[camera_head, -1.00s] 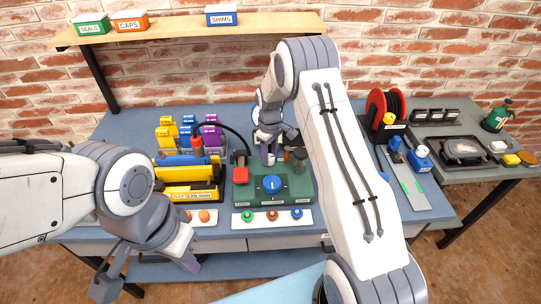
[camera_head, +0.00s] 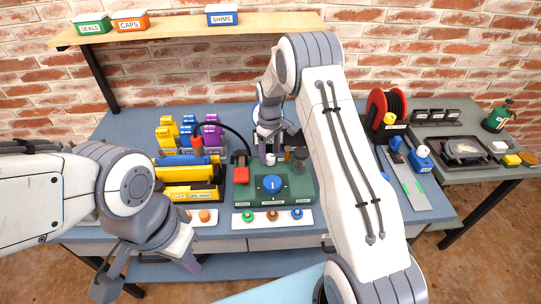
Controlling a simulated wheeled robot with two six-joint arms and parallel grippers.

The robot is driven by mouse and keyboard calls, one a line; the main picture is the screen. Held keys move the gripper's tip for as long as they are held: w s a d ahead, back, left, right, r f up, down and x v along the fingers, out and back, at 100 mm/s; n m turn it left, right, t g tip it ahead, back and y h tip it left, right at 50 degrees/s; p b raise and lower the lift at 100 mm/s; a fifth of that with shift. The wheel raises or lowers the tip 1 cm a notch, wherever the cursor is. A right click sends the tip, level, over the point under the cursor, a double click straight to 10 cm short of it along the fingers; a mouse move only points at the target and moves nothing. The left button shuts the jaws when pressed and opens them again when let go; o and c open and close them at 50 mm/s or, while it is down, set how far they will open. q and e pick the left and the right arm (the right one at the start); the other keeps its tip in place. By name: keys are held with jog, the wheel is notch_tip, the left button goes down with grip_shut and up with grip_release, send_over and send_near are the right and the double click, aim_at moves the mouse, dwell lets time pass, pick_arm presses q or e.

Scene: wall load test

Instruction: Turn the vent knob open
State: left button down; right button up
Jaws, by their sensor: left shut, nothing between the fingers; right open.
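A green fixture (camera_head: 248,207) stands on the blue bench and bears a large round blue knob (camera_head: 272,184) on its front part. Behind it are a small white cylindrical part (camera_head: 270,159) and a dark cylindrical part (camera_head: 300,160). No label shows which one is the vent knob. My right gripper (camera_head: 270,148) is open above and behind the white part, pointing down; I cannot tell whether it touches anything. My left gripper (camera_head: 188,262) is shut and empty in front of the bench's front edge, lower left, away from the fixture.
A white strip with several coloured buttons (camera_head: 272,222) lies in front of the fixture. A red reel (camera_head: 377,108) stands beyond.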

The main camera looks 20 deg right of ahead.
aim_at(270, 157)
pick_arm(q)
jog(key=shift+f+b, duration=0.65)
jog(key=shift+f, duration=0.15)
pick_arm(e)
notch_tip(270, 157, up, 9)
